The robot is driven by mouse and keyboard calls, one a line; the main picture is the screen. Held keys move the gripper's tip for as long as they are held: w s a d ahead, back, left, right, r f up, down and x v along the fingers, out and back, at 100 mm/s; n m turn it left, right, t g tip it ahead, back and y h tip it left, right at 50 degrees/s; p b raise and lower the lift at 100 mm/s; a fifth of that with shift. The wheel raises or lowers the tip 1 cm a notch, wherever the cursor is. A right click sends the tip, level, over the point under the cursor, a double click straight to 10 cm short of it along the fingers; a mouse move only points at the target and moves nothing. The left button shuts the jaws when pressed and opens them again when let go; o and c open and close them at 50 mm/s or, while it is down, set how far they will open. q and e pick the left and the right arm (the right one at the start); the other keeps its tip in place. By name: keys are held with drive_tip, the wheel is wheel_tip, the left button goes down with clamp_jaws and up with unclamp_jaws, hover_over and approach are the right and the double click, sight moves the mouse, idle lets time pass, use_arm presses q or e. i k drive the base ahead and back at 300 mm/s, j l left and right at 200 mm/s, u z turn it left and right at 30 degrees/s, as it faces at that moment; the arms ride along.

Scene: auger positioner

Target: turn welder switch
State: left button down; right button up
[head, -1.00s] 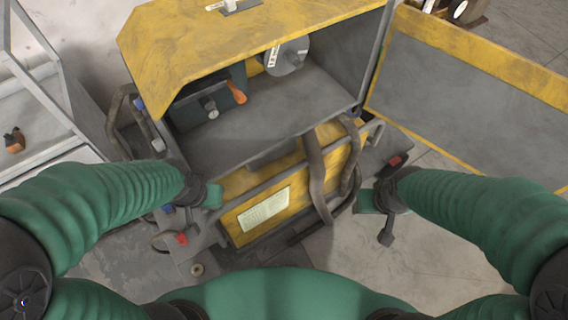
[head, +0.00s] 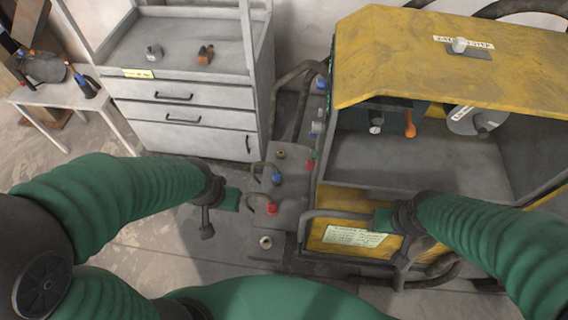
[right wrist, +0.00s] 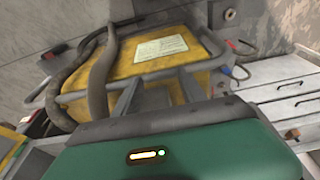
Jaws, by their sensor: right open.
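The yellow welder (head: 450,85) stands at the right in the head view, with an open recess in its front. On the dark panel inside are an orange lever (head: 409,124) and a small grey knob (head: 376,127); which one is the switch I cannot tell. My right gripper (head: 401,252) is in front of the welder's lower front, below the recess. In the right wrist view its two fingers (right wrist: 157,95) are apart with nothing between them. My left gripper (head: 214,220) hangs over the floor left of the welder, touching nothing visible; its jaw opening is unclear.
A bent grey rail and a label plate (head: 354,237) are on the welder's lower front. A base with red and blue connectors (head: 272,208) is at its left. A grey drawer cabinet (head: 185,95) and a white side table (head: 65,100) stand further left. Floor between is clear.

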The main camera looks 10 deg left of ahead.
sight(310, 162)
drive_tip(key=i+j, duration=0.1)
drive_tip(key=j, duration=0.3)
drive_tip(key=j+u, duration=0.1)
drive_tip(key=j, duration=0.35)
drive_tip(key=i+j, duration=0.15)
drive_tip(key=j, duration=0.25)
drive_tip(key=i+j, duration=0.15)
drive_tip(key=i+j+u, duration=0.15)
drive_tip(key=i, duration=0.25)
